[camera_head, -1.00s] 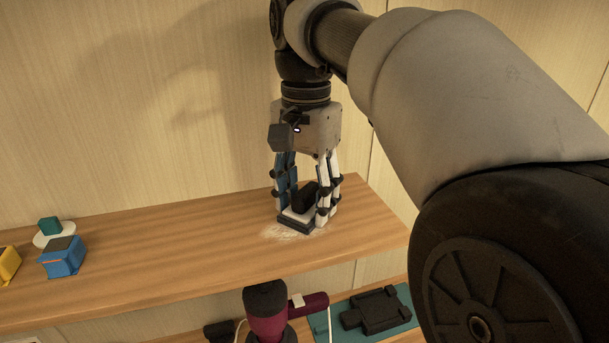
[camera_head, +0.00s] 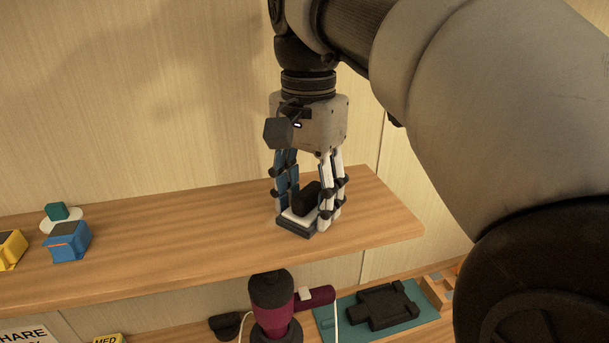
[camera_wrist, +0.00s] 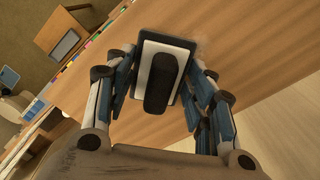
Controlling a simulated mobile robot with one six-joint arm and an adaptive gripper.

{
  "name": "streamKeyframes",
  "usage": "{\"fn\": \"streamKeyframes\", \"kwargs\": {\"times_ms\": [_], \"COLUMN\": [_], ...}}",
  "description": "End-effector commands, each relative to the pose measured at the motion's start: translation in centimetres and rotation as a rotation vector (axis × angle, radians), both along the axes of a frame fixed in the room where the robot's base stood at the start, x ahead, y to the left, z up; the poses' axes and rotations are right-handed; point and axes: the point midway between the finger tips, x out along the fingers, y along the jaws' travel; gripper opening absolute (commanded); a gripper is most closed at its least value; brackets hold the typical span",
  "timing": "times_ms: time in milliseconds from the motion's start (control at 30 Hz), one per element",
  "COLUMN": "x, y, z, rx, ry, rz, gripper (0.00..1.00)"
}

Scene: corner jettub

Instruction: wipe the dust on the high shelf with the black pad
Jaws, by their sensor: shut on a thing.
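The black pad (camera_head: 296,224) has a white upper plate and a black grip on top. My gripper (camera_head: 306,205) is shut on it, with fingers on both sides, and the pad sits flat on the high shelf (camera_head: 180,243) near its right end. In the wrist view the pad (camera_wrist: 146,109) lies between the fingers of my gripper (camera_wrist: 158,92). The pale dust (camera_wrist: 206,46) shows only as a faint trace by the pad in the wrist view. In the head view no dust is clear, and the surface under the pad is hidden.
A blue block (camera_head: 67,242), a yellow block (camera_head: 11,248) and a teal block on a white disc (camera_head: 62,220) stand at the shelf's left. Below are a maroon and black device (camera_head: 272,305) and a teal mat (camera_head: 330,318). The shelf's middle is clear.

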Motion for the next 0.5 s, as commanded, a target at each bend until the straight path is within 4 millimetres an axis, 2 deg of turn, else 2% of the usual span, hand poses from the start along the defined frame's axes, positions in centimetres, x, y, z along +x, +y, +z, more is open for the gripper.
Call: {"fn": "streamKeyframes", "kwargs": {"times_ms": [267,500], "x": [-1.3,-3.4], "y": [-0.3,-0.9], "z": [-0.4,-0.3], "rx": [-0.005,-0.006], "ry": [0.016,0.018], "rz": [0.001,0.001], "gripper": [0.31,0.3]}}
